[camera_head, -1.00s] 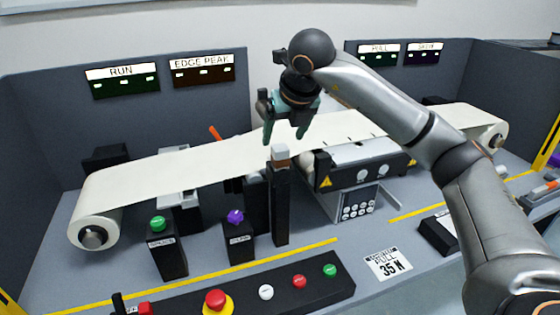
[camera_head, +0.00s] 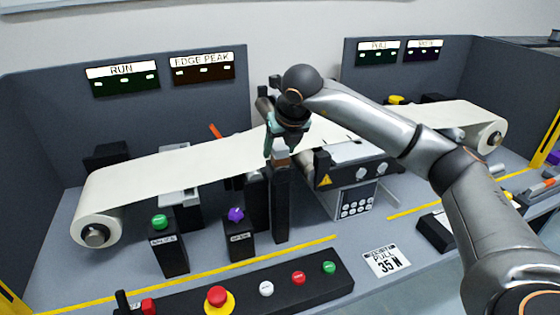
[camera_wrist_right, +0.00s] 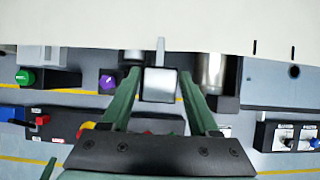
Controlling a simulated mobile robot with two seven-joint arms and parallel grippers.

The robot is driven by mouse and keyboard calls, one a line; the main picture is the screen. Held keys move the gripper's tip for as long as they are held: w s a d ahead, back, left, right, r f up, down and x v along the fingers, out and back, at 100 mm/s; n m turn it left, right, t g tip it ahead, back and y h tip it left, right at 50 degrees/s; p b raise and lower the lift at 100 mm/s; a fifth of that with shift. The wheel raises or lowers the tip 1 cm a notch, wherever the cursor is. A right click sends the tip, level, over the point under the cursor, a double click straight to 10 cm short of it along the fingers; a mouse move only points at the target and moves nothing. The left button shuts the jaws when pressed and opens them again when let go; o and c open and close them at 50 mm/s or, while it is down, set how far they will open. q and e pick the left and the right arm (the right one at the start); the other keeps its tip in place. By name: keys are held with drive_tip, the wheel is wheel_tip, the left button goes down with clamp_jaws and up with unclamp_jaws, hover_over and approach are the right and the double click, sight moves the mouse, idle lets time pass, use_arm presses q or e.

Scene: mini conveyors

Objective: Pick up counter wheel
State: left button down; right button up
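A small block with a pale front and brownish top (camera_head: 281,157) sits at the top of a black post (camera_head: 281,205), in front of the white belt; it may be the counter wheel or its handle, though no wheel shape shows clearly. My right gripper (camera_head: 286,140) is right above and around the block, pointing down. In the right wrist view the block (camera_wrist_right: 160,85) lies between the two green fingers (camera_wrist_right: 163,78), with a small gap on each side, so the gripper is open. My left gripper is not in view.
The white belt (camera_head: 180,165) runs just behind the post. Posts with a green knob (camera_head: 159,222) and a purple knob (camera_head: 236,215) stand to the left. A roller unit (camera_head: 352,170) is close on the right. A button panel (camera_head: 330,285) lies in front.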

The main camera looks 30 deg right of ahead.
clamp_jaws()
drive_tip(key=shift+r, duration=0.1)
idle(0.4)
